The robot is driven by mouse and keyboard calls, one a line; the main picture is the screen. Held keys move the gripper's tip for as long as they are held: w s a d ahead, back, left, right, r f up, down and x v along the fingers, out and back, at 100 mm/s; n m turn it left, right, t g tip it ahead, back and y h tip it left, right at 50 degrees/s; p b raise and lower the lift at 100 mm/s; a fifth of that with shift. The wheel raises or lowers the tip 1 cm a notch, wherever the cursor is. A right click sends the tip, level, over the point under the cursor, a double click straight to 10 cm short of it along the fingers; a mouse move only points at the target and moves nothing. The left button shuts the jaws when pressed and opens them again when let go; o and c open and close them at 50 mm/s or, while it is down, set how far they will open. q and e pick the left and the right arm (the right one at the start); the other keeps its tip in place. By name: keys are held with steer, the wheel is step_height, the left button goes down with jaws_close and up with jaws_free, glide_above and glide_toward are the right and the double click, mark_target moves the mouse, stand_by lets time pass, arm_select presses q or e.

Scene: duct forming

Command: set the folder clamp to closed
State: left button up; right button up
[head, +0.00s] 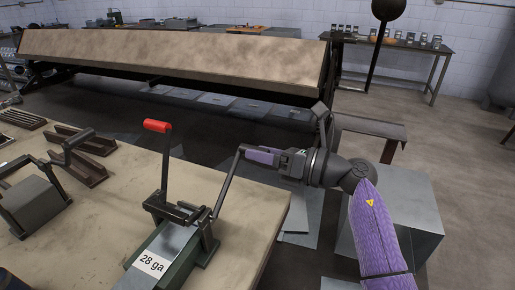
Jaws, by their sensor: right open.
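The folder (171,246) stands at the front edge of the workbench, with a green body, a grey metal top and a "28 ga" label. A lever with a red grip (157,126) rises nearly upright from its left side. A second, dark cranked lever (225,185) slants up to the right from its right side. My right gripper (262,156) is open at the upper end of this dark lever, to the right of the red grip and apart from it. Whether its fingers touch the dark lever cannot be told. My left gripper is out of view.
The tan workbench (120,200) carries another dark device with a crank (35,203) and dark metal channels (84,153) at left. A long machine with a tan panel (175,52) stands behind. Grey sheet-metal boxes (405,205) stand on the floor at right.

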steer(key=shift+w+a, duration=0.2)
steer(key=shift+a, duration=0.45)
jaws_close()
stand_by(0.9)
